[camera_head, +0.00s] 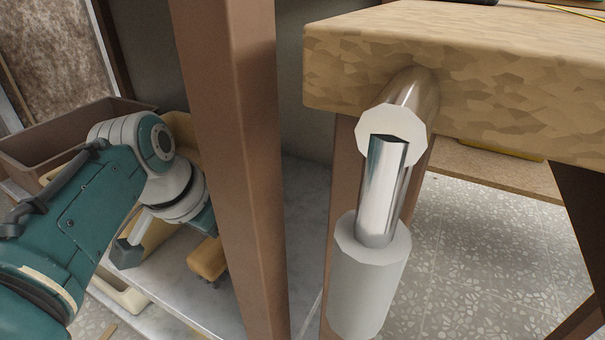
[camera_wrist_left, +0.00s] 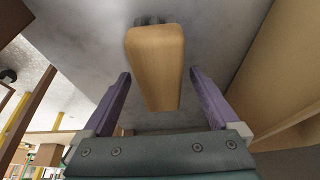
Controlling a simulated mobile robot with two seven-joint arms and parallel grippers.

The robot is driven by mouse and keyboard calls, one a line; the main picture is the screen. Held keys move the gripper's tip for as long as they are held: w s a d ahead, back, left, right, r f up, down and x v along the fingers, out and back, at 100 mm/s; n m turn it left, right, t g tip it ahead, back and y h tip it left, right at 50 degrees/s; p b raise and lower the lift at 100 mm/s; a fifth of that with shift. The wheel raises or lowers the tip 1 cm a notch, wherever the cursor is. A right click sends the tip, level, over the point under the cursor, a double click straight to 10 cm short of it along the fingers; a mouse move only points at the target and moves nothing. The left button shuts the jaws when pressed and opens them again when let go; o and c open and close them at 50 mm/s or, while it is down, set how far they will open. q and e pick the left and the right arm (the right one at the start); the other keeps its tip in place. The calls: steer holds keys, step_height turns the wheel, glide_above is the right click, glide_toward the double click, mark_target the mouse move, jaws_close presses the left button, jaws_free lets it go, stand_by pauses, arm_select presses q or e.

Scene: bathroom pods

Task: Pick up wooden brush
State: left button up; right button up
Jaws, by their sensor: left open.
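The wooden brush (camera_wrist_left: 155,60) is a tan block with dark bristles at its far end. It stands on a grey surface, between the two purple fingers of my left gripper (camera_wrist_left: 159,74) in the left wrist view. The gripper is open, with a gap on both sides of the brush. In the head view the brush (camera_head: 207,260) shows just left of a brown post, which may hide part of it. My left arm comes in from the left, and one finger shows left of the brush. My right gripper is not in view.
The brown upright post (camera_head: 238,170) stands close to the right of the brush. A brown bin (camera_head: 75,130) and a beige container (camera_head: 183,128) lie behind my arm. A thick wooden tabletop (camera_head: 450,60) and a metal rod with a white cylinder (camera_head: 368,275) fill the right side.

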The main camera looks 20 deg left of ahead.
arm_select(q)
steer(key=shift+f, duration=0.25)
stand_by(0.4)
steer(key=shift+c, duration=0.2)
jaws_close()
stand_by(0.5)
